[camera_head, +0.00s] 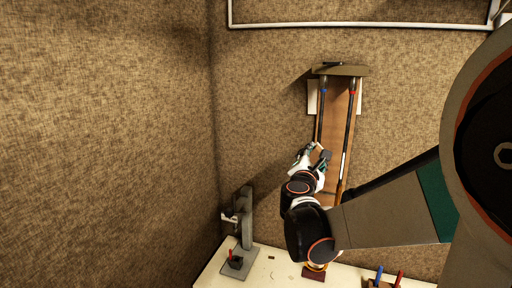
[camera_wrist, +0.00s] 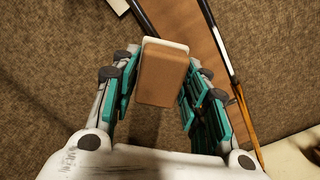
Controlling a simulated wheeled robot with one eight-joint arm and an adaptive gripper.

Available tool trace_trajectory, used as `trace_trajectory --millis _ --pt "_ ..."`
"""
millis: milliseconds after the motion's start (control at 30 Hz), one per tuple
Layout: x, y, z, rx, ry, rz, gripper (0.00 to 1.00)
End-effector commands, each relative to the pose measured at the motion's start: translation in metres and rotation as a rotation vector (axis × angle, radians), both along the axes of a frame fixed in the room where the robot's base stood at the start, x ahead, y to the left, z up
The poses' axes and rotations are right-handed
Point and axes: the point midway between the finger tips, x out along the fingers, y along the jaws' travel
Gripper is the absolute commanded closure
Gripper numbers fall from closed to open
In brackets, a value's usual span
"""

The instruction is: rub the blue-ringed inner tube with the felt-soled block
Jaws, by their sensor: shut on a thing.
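My gripper (camera_head: 315,156) is at the left side of the upright wooden board, by the lower part of the blue-ringed tube (camera_head: 321,108). In the wrist view its fingers are closed on the sides of a brown block (camera_wrist: 163,76) with a pale sole (camera_wrist: 166,44) facing away from me. The blue ring (camera_head: 323,91) shows near the tube's upper end. A red-ringed tube (camera_head: 349,125) runs beside it on the right. In the wrist view the block hides part of the left tube. I cannot tell whether the sole touches it.
The board (camera_head: 338,100) stands against a brown textured wall, under a dark top bar (camera_head: 341,70). A pale bench (camera_head: 264,275) below carries a grey stand (camera_head: 247,220), a small black cup (camera_head: 235,262) and blue (camera_head: 379,272) and red (camera_head: 399,277) upright items. The wall left of the board is clear.

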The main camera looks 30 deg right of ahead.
Motion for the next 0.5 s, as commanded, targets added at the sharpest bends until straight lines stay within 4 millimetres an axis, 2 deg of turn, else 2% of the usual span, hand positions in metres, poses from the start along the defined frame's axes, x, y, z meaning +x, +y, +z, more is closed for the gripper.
trace_trajectory --millis 500 --pt "0.031 -0.037 -0.001 0.000 0.000 0.000 0.78"
